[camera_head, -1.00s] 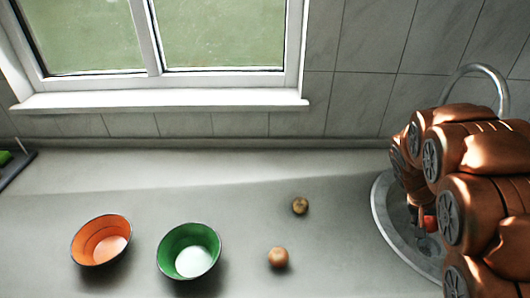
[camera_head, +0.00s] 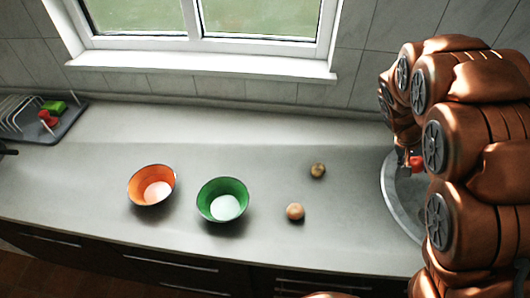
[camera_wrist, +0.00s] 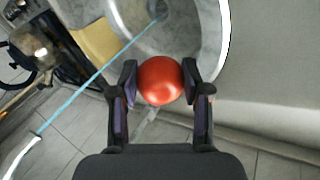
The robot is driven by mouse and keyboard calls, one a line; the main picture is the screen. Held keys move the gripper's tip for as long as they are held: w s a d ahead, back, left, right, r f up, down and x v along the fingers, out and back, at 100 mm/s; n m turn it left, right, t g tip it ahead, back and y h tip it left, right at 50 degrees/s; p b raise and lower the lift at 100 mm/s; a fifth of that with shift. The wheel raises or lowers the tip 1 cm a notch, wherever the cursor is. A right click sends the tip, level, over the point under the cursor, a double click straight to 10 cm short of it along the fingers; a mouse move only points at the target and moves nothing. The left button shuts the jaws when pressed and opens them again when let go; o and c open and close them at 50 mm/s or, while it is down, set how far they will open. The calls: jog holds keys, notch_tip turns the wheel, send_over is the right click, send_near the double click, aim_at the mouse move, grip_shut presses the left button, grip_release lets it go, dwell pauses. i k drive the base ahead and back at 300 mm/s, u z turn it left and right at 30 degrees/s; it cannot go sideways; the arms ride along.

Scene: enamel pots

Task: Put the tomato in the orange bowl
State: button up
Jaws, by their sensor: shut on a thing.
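The red tomato (camera_wrist: 160,80) is between the two fingers of my gripper (camera_wrist: 160,84) in the wrist view, and the fingers are shut on it. In the head view the tomato (camera_head: 417,162) shows in part beside my arm, over the left side of the sink, with my gripper (camera_head: 405,170) mostly hidden by the arm. The orange bowl (camera_head: 146,184) stands upright and empty on the counter at the left, far from my gripper.
A green bowl (camera_head: 222,190) stands just right of the orange one. Two small brownish round items (camera_head: 318,170) and (camera_head: 295,211) lie between it and the round sink (camera_head: 392,195). A dish rack (camera_head: 28,118) is at the far left. The counter behind the bowls is clear.

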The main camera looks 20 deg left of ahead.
aim_at(163, 188)
jog(key=u, duration=1.75)
jog(key=k, duration=0.2)
jog(key=u, duration=1.7)
jog(key=i, duration=0.9)
jog(key=u, duration=0.35)
